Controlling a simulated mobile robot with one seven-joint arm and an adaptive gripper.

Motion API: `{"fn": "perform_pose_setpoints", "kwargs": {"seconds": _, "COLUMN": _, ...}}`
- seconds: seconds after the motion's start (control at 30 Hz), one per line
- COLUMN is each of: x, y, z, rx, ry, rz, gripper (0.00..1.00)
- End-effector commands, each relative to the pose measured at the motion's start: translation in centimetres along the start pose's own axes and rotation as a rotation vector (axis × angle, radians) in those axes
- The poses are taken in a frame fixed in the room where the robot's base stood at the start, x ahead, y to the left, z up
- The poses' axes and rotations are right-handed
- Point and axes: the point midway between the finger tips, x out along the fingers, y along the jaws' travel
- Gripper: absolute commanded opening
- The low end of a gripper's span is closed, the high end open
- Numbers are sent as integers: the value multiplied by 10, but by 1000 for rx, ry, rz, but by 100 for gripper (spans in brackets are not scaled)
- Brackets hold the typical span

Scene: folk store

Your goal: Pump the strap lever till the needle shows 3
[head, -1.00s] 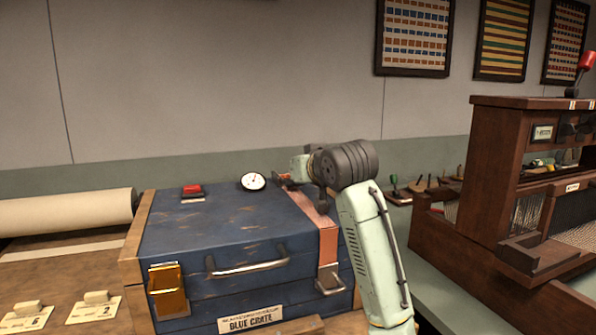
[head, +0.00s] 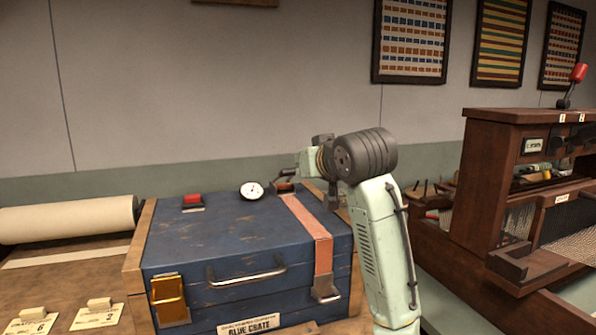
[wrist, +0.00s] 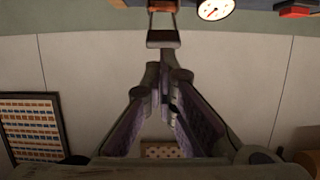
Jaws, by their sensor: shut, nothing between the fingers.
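The blue crate (head: 200,236) stands on the bench with an orange strap (head: 308,232) over its right side. A small lever with a brown grip (wrist: 163,39) sits at the strap's far end; in the head view my arm partly crowds it. The round white gauge (head: 252,190) is left of the lever and also shows in the wrist view (wrist: 214,8). Its needle shows, but its figures are too small to read. My gripper (wrist: 162,76) is shut and empty, its tips just short of the lever grip in the wrist view; I cannot tell whether they touch.
A red button (head: 193,200) is on the lid's left. A metal handle (head: 246,275) and brass holder (head: 169,298) are on the crate's front. A paper roll (head: 65,216) lies left. A wooden loom-like cabinet (head: 490,185) stands right. The wall behind is clear low down.

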Motion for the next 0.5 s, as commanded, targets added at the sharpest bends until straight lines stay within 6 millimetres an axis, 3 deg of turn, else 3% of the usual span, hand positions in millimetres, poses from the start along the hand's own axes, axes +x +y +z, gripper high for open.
{"fn": "perform_pose_setpoints", "kwargs": {"seconds": 0.2, "x": -33, "y": 0, "z": 2, "rx": -1, "ry": 3, "rz": 2, "gripper": 0}}
{"fn": "perform_pose_setpoints", "kwargs": {"seconds": 0.5, "x": -42, "y": 0, "z": 2, "rx": -1, "ry": 1, "rz": 0, "gripper": 0}}
